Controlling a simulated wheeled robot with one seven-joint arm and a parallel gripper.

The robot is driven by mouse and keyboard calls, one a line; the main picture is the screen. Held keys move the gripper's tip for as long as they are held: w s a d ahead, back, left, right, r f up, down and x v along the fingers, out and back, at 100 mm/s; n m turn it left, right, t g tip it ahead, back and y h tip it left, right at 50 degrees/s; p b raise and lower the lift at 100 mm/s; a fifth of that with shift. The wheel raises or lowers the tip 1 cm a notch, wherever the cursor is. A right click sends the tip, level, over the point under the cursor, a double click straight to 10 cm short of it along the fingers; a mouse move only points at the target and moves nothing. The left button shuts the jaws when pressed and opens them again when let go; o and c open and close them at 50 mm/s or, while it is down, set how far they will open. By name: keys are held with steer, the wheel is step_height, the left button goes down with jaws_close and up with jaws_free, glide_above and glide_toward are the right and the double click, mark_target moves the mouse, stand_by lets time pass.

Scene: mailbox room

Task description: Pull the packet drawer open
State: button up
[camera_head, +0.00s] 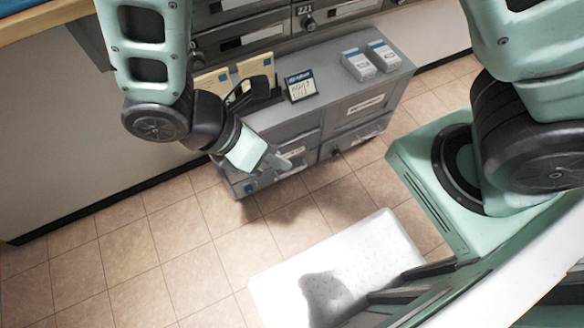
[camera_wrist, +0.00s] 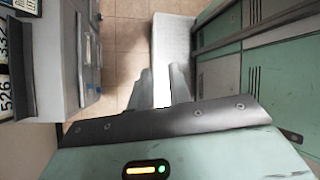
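A grey cabinet (camera_head: 340,88) with drawer fronts stands against the wall. A lower right drawer front (camera_head: 357,138) shows a dark knob (camera_head: 336,152). A lower left front has a blue tag (camera_head: 251,187). I cannot read which drawer is for packets. My gripper (camera_head: 275,163) is in front of the cabinet's left part and hides some of its front. In the wrist view the cabinet (camera_wrist: 58,45) is at the left, and my gripper (camera_wrist: 162,88) points down along its front. The fingers are apart with nothing between them, clear of the cabinet front.
Two small white boxes (camera_head: 369,60), a dark sign (camera_head: 300,86) and tan envelopes (camera_head: 213,82) stand on the cabinet. Mailboxes (camera_head: 250,38) line the wall above. A white mat or low box (camera_head: 350,262) is on the tiled floor, which is otherwise clear at left.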

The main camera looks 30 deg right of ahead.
step_height(320, 180, down, 27)
steer(key=w+d+n+t+h+b, duration=0.1)
steer(key=w+n+t+h+b, duration=0.1)
steer(key=n+t+h+b, duration=0.75)
steer(key=n+t+y+b, duration=0.2)
steer(key=n+t+b, duration=0.4)
steer(key=n+b, duration=0.6)
glide_toward(292, 157)
steer(key=shift+n+t+y, duration=0.25)
steer(key=shift+t, duration=0.1)
steer(key=shift+f+b+x, duration=0.2)
steer(key=shift+b+x, duration=0.95)
steer(key=shift+x, duration=1.4)
steer(key=shift+f+b+x, duration=0.15)
steer(key=shift+b+x, duration=0.95)
steer(key=shift+x, duration=1.45)
steer(key=shift+s+d, duration=0.15)
steer(key=shift+d, duration=0.05)
jaws_close()
